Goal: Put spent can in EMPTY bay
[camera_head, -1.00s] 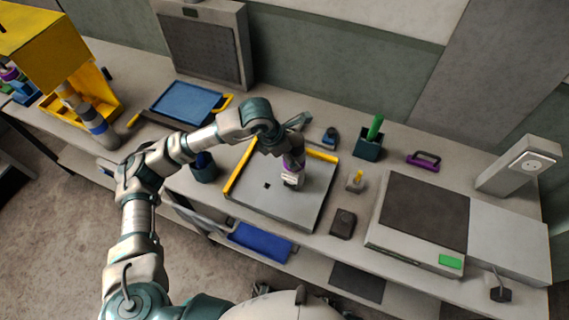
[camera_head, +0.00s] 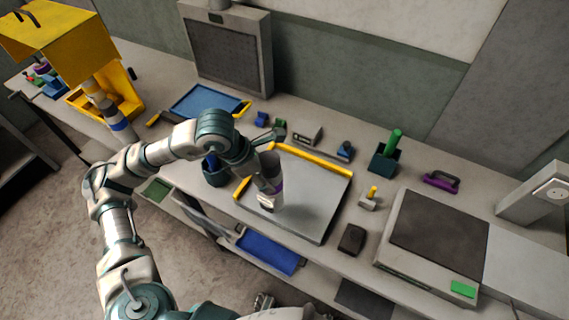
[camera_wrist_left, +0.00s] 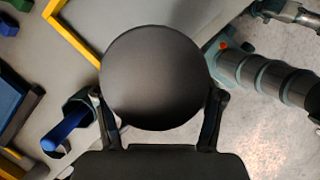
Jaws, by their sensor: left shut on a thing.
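My left gripper (camera_head: 262,180) is shut on a can, a dark grey cylinder (camera_head: 270,162) with a purple band and a pale patch low down. The can appears over the left part of the grey tray with yellow edges (camera_head: 306,205); the head view does not clearly show the gap below. In the left wrist view the can's round dark end (camera_wrist_left: 155,77) sits between the two fingers (camera_wrist_left: 160,112). A yellow housing (camera_head: 55,48) stands at the far left of the bench. I cannot tell which place is the EMPTY bay. My right gripper is out of view.
A dark cup with a blue item (camera_head: 213,175) stands close left of the can. A blue tray (camera_head: 197,103) lies behind. A green-handled holder (camera_head: 384,161), a dark block (camera_head: 351,239) and a flat scale-like device (camera_head: 437,228) are to the right.

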